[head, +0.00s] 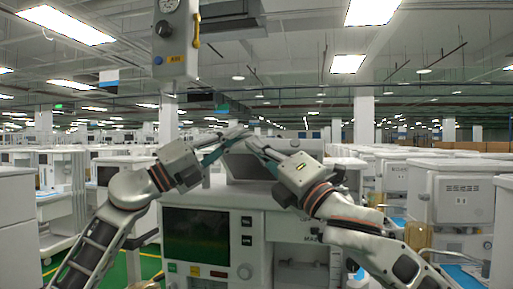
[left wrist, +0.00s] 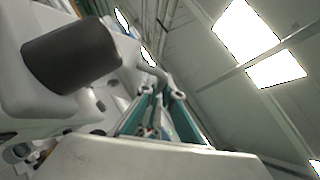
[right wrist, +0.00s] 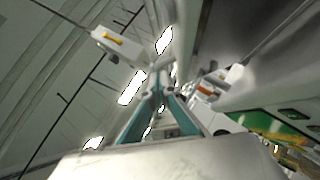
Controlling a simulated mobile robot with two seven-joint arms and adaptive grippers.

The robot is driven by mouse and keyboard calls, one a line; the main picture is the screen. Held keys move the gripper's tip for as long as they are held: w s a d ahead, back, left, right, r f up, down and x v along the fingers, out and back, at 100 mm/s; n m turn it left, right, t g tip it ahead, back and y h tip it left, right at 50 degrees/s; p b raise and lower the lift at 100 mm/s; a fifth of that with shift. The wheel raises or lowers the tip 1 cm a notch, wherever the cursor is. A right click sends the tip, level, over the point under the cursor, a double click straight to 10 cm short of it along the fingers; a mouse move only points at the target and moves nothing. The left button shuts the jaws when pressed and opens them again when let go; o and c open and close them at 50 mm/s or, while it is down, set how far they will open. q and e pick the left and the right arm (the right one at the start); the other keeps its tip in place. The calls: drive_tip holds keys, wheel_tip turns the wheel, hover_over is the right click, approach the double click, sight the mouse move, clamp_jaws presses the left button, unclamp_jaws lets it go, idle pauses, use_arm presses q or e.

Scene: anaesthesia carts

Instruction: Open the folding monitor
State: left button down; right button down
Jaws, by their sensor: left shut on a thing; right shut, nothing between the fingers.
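The folding monitor (head: 243,166) is a grey panel on top of the anaesthesia cart in front of me, standing tilted up in the head view. My left gripper (head: 238,133) is at its top edge, shut on the folding monitor; the exact contact is small and partly hidden by the fingers. In the left wrist view the left fingers (left wrist: 164,95) converge beside a pale housing. My right gripper (head: 252,143) is shut and empty, its tips close to the same top edge and near the left tips. The right fingers (right wrist: 160,80) meet in the right wrist view.
The cart front (head: 290,228) carries a dark built-in screen (head: 196,237) below the monitor. A grey hanging unit (head: 176,45) with a yellow handle is above my left arm. Another white cart (head: 455,200) stands at the right. Rows of carts fill the background.

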use_arm(q)
drive_tip(key=shift+d, duration=0.35)
drive_tip(key=shift+s+f, duration=0.1)
drive_tip(key=shift+f, duration=0.05)
use_arm(e)
drive_tip(key=shift+w+d+r+m+h, duration=0.25)
drive_tip(key=shift+w+d+r, duration=0.1)
drive_tip(key=shift+r, duration=0.15)
drive_tip(key=shift+w+d+r+m+h, duration=0.2)
drive_tip(key=shift+w+r+m, duration=0.1)
drive_tip(key=shift+r, duration=0.2)
use_arm(q)
drive_tip(key=c, duration=2.6)
unclamp_jaws()
drive_tip(key=shift+o, duration=0.6)
drive_tip(key=shift+a, duration=0.35)
use_arm(e)
drive_tip(key=shift+a+f, duration=0.15)
drive_tip(key=shift+a, duration=0.25)
